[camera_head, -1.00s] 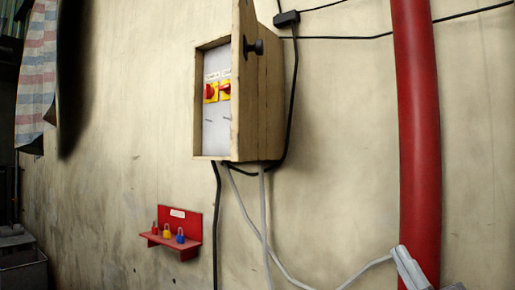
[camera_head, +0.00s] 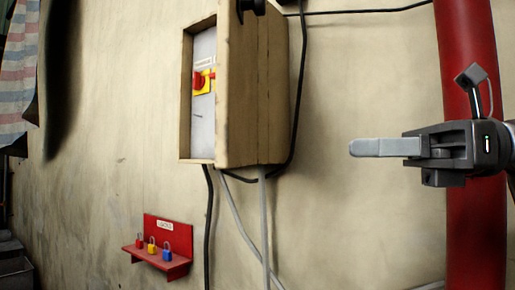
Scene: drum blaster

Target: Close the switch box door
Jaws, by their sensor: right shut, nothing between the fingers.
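The wooden switch box (camera_head: 185,110) hangs on the wall left of centre. Its door (camera_head: 236,100) stands open, swung out toward me and seen nearly edge-on, with a black knob (camera_head: 251,6) at the top edge of the view. Part of the inside panel with a red and yellow switch (camera_head: 202,81) shows in the gap left of the door. My right gripper (camera_head: 354,148) comes in from the right, pointing left, shut and empty. It is right of the box and apart from it. My left gripper is not in view.
A red pipe (camera_head: 468,235) runs up the wall behind my right arm. A red shelf (camera_head: 165,262) with small padlocks is low on the left. Cables (camera_head: 208,220) hang below the box. The wall between box and gripper is clear.

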